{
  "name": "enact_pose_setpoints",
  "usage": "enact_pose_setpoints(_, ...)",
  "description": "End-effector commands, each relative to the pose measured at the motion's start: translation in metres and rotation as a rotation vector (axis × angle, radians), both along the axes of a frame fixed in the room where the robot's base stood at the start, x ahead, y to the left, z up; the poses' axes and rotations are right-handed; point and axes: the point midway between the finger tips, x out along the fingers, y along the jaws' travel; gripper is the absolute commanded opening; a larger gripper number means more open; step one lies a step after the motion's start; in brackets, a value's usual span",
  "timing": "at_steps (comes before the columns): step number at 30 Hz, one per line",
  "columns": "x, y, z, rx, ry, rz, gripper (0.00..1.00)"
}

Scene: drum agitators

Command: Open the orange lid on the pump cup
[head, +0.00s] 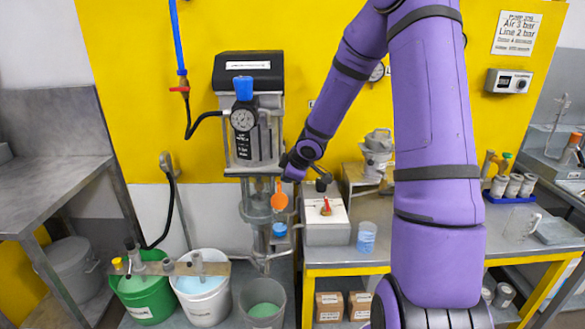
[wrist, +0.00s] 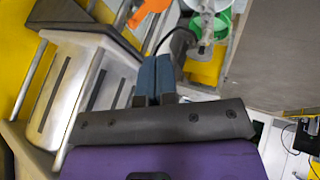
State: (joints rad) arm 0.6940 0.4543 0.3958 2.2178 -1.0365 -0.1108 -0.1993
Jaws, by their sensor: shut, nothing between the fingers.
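The orange lid (head: 279,198) stands upright, its round face towards the head camera, above the grey pump cup (head: 256,212) at the foot of the pump. The cup's opening is hard to make out. My gripper (head: 288,174) is at the pump's right side, just above the lid; whether it touches the lid is unclear. In the wrist view my two blue-grey fingers (wrist: 155,80) are together and empty.
A blue cup (head: 280,230) sits just below the lid. A grey box with a red lever (head: 326,208) stands close on the right, beside a blue beaker (head: 366,237). Green (head: 143,290), white and grey buckets stand below.

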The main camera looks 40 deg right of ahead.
Motion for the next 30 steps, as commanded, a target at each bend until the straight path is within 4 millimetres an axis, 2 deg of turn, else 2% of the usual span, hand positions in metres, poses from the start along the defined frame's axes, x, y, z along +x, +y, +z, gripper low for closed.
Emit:
enact_pose_setpoints(7, -0.006, -0.005, 0.015, -0.003, -0.004, -0.004, 0.00)
enact_pose_setpoints(30, -0.014, -0.008, 0.036, -0.003, -0.002, -0.001, 0.00)
